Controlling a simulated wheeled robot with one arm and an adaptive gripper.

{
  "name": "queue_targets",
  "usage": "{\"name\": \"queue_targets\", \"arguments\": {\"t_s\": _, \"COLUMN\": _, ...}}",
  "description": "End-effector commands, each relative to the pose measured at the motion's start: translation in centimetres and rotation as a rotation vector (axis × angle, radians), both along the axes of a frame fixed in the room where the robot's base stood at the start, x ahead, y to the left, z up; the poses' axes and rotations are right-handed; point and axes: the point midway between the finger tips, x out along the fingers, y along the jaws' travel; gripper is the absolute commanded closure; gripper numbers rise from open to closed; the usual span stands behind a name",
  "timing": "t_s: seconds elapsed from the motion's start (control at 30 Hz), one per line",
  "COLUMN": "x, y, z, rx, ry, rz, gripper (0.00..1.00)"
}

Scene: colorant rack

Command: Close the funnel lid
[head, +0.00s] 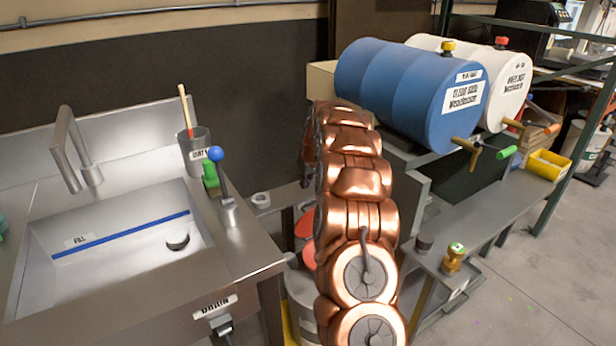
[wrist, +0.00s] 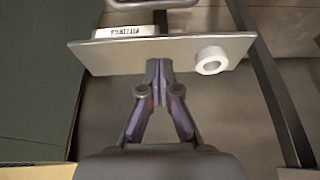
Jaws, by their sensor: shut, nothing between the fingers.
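Orange-red parts (head: 304,224) show at the left edge of my copper arm in the head view, above a grey drum (head: 301,297). They look like the funnel and its lid, but my arm covers much of them, so I cannot tell how far open the lid stands. In the wrist view my gripper (wrist: 164,66) is shut and empty. Its fingertips are at the near edge of a small grey shelf (wrist: 120,56); I cannot tell whether they touch it. No funnel or lid shows in the wrist view. The gripper is hidden in the head view.
The shelf carries a white ring (wrist: 210,61) and a labelled white box (wrist: 125,32). A steel sink (head: 120,260) stands left. Blue (head: 405,95) and white (head: 505,85) drums lie at the right above a grey bench (head: 480,190).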

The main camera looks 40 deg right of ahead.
Motion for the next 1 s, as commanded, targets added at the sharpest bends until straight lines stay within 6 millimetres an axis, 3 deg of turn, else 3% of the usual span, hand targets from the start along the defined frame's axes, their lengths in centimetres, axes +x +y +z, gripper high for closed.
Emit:
{"name": "queue_targets", "arguments": {"t_s": 0.37, "x": 1.6, "y": -0.3, "z": -4.7, "rx": 0.001, "ry": 0.003, "rz": -0.002, "gripper": 1.0}}
{"name": "queue_targets", "arguments": {"t_s": 1.0, "x": -2.3, "y": 0.0, "z": -4.7, "rx": 0.0, "ry": 0.001, "rz": -0.003, "gripper": 1.0}}
